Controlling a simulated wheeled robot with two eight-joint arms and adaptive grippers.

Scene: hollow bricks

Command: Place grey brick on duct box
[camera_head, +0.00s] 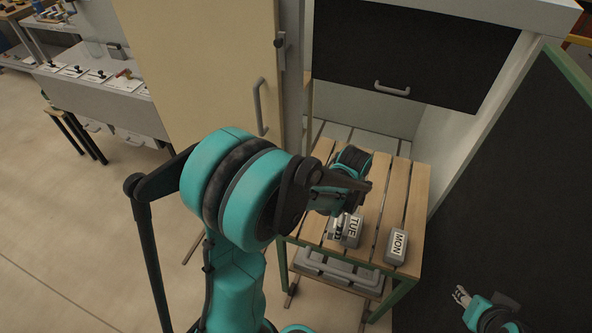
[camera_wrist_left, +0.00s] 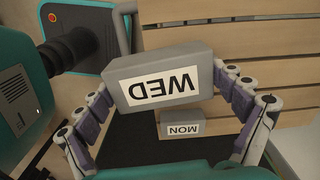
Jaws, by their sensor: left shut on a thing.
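My left gripper (camera_wrist_left: 165,90) is shut on a grey brick marked WED (camera_wrist_left: 205,73), its fingers along both ends in the left wrist view. In the head view this gripper (camera_head: 340,226) is over the slatted bench, partly hidden by my arm. A grey brick marked MON (camera_head: 397,246) lies on the bench's right side and also shows in the left wrist view (camera_wrist_left: 182,125). My right gripper (camera_head: 462,295) looks open and empty at the lower right. I cannot identify a duct box.
The slatted wooden bench (camera_head: 417,185) has green legs. A beige cabinet door (camera_head: 200,70) and a black drawer front (camera_head: 410,50) stand behind. A dark panel (camera_head: 520,190) bounds the right side. Floor at left is clear.

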